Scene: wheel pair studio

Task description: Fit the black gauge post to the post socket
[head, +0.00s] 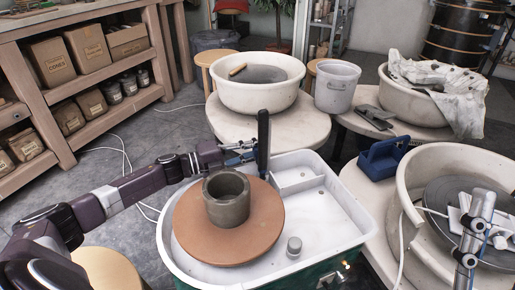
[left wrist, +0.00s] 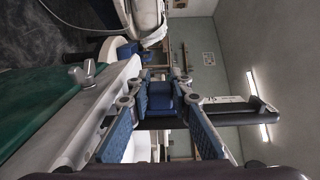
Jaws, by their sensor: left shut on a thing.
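The black gauge post (head: 263,138) is a slim dark bar, roughly upright in the head view, at the far rim of the near wheel's white splash pan (head: 335,215). My left gripper (head: 250,153) is shut on it from the left, behind the grey clay cylinder. In the left wrist view, the post (left wrist: 262,106) lies across the blue-padded fingers (left wrist: 170,118). A short grey cylinder (head: 293,247) stands in the pan, right of the wheel head; I cannot tell if it is the post socket. The post's lower end is hidden. My right gripper (head: 472,225) is at the lower right, its fingers unclear.
The grey clay cylinder (head: 227,200) stands on the brown wheel head (head: 225,245), close to my left arm. A blue caddy (head: 384,158) sits right of the pan. A second wheel (head: 420,235) is at the right. Basins and a bucket (head: 337,88) stand behind.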

